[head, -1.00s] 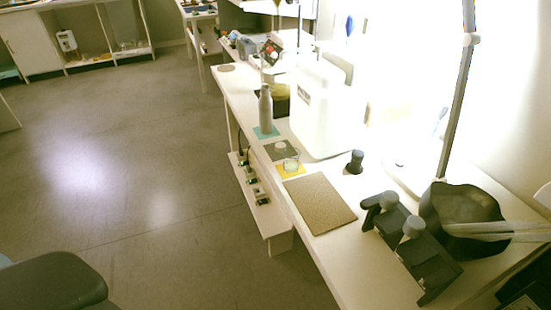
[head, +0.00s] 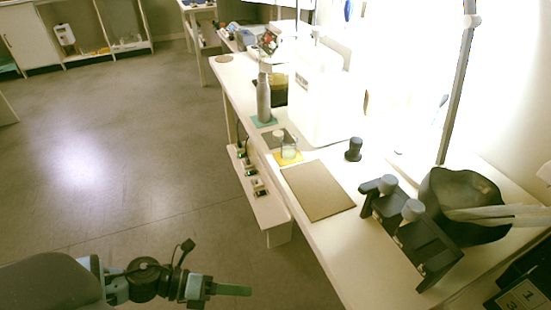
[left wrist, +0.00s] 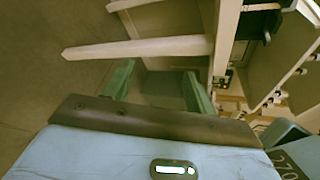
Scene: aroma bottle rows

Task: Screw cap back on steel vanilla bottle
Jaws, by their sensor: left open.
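A grey steel bottle (head: 264,100) stands upright on a teal mat (head: 266,122) on the white bench; whether a cap is on its narrow top is too small to tell. A small dark knob-shaped object (head: 354,150) stands on the bench to its right; I cannot tell if it is the cap. My left gripper (head: 248,291) is low at the bottom left, over the floor and apart from the bench. In the left wrist view its two green fingers (left wrist: 160,85) are spread with nothing between them. My right gripper is out of view.
A glass jar (head: 289,148) stands on a yellow mat near the bench's front edge. A brown board (head: 318,190) lies nearer. A dark rack (head: 420,245) with grey knobs and a black bag-like container (head: 465,205) fill the right. A low shelf (head: 262,205) sits below the bench edge.

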